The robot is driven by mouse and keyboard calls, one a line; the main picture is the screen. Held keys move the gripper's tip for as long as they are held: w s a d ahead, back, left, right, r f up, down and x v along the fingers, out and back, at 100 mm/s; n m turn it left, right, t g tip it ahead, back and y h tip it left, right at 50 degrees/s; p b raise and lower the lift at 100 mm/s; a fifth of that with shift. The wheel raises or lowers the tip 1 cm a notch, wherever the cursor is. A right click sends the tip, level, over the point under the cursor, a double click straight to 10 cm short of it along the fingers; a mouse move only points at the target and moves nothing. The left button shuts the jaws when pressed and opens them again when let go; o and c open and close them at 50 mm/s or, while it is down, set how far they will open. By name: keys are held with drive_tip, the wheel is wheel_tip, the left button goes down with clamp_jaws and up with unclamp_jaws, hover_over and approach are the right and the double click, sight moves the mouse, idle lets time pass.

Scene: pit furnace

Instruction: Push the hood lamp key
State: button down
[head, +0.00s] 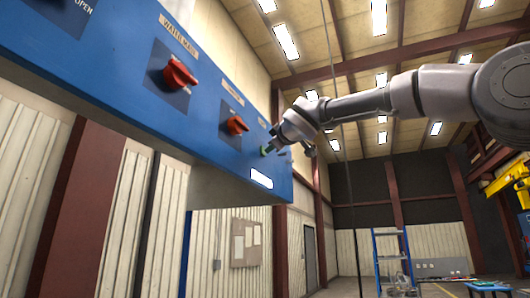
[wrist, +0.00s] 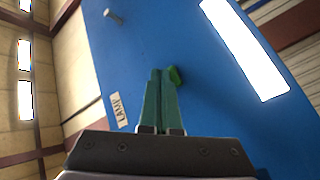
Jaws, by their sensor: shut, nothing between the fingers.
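The hood lamp key is a small green button (head: 264,151) on the blue hood face, near its far end in the head view. In the wrist view the green button (wrist: 175,76) shows just right of my fingertips, partly hidden by them. A "LAMP" label (wrist: 118,109) is on the panel to the left. My gripper (head: 272,147) is shut and empty, its fingers pointing at the panel beside the button. In the wrist view the closed fingertips of my gripper (wrist: 161,72) overlap the button's edge; I cannot tell whether they touch it.
The blue hood panel (head: 100,60) carries red rotary knobs, one under a "WATER MAIN" label (head: 179,73) and another (head: 237,124) nearer the button. A bright white rectangle (head: 261,178) is below the button. A small grey peg (wrist: 114,15) sticks out of the panel.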

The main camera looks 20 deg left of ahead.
drive_tip(key=shift+d, duration=0.4)
drive_tip(key=shift+d, duration=0.1)
drive_tip(key=shift+s+d, duration=0.15)
drive_tip(key=shift+d, duration=1.3)
drive_tip(key=shift+s+d, duration=0.1)
drive_tip(key=shift+d, duration=1.35)
drive_tip(key=shift+d, duration=0.1)
drive_tip(key=d+f+m+g+h, duration=0.1)
drive_tip(key=d+f+m+h, duration=0.25)
drive_tip(key=d+f, duration=0.5)
drive_tip(key=d+f+m+h, duration=0.3)
drive_tip(key=d+f+m, duration=0.15)
drive_tip(key=d, duration=0.65)
drive_tip(key=d+f+m+g+h, duration=0.1)
drive_tip(key=d+f+m+h, duration=0.25)
drive_tip(key=d+f, duration=0.45)
drive_tip(key=s+d+f+m+g, duration=0.2)
drive_tip(key=s+d+f+m, duration=0.3)
drive_tip(key=f, duration=0.6)
drive_tip(key=s+d+f+m+g, duration=0.3)
drive_tip(key=s+d+f+m, duration=0.2)
drive_tip(key=s+d+f, duration=0.5)
drive_tip(key=shift+s+d+f, duration=0.15)
drive_tip(key=shift+s+f, duration=0.65)
drive_tip(key=shift+s, duration=0.35)
